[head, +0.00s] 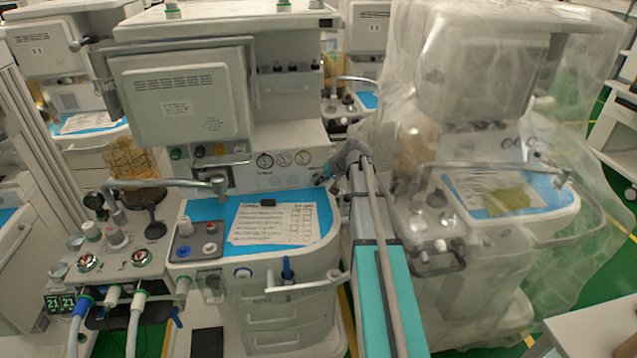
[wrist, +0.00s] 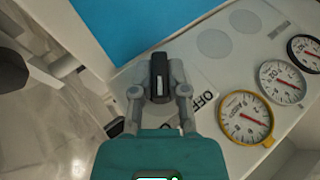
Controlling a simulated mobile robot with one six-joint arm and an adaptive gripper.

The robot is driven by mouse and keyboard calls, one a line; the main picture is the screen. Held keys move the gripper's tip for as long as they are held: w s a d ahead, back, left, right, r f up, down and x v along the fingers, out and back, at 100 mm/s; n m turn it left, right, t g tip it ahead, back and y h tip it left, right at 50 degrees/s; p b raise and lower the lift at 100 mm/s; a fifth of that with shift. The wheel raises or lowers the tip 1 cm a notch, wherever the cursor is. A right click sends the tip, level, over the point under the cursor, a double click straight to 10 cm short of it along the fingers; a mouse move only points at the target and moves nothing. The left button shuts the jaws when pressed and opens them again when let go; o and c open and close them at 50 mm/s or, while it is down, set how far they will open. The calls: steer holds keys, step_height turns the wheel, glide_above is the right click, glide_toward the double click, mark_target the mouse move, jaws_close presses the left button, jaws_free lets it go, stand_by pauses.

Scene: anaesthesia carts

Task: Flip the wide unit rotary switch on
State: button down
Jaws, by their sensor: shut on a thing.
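The wide unit (head: 225,120) is the pale machine left of centre in the head view. Its rotary switch (wrist: 159,72) is a black oblong knob in the wrist view, on a light panel beside the gauges. The knob points nearly straight up in the picture. An "OFF" label (wrist: 203,99) shows to its lower right; other lettering is partly hidden by the right finger. My gripper (wrist: 158,88) has one finger on each side of the knob and is shut on it. In the head view my gripper (head: 323,181) is at the panel's right end, and the knob cannot be made out.
Three gauges sit beside the switch, the nearest a yellow-rimmed gauge (wrist: 246,118). A blue worktop (head: 205,209) with a paper chart (head: 272,224) lies below the panel. A plastic-draped machine (head: 470,70) stands close on the right of my arm.

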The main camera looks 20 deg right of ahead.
stand_by(0.3)
steer(key=c, duration=0.6)
jaws_free()
steer(key=shift+c, duration=0.2)
steer(key=shift+a, duration=0.1)
steer(key=s+a+n+g+p, duration=0.1)
steer(key=s+a, duration=0.2)
steer(key=a, duration=0.1)
steer(key=s+a+n+g+p, duration=0.1)
steer(key=s+a, duration=0.3)
steer(key=s+a+n+g+h+p, duration=0.1)
steer(key=s+a, duration=0.3)
steer(key=a, duration=0.1)
steer(key=shift+s+a+r+g, duration=0.1)
steer(key=shift+g, duration=0.3)
steer(key=s+a+g+h+p, duration=0.1)
steer(key=s+a+h, duration=0.1)
steer(key=s+a, duration=0.3)
steer(key=s+a+r+n+g+h+p, duration=0.1)
steer(key=s+a, duration=0.4)
steer(key=s, duration=0.5)
steer(key=shift+r+n+g+h+p, duration=0.3)
steer(key=shift+h+p, duration=0.2)
steer(key=shift+p, duration=0.25)
steer(key=shift+s+f, duration=0.1)
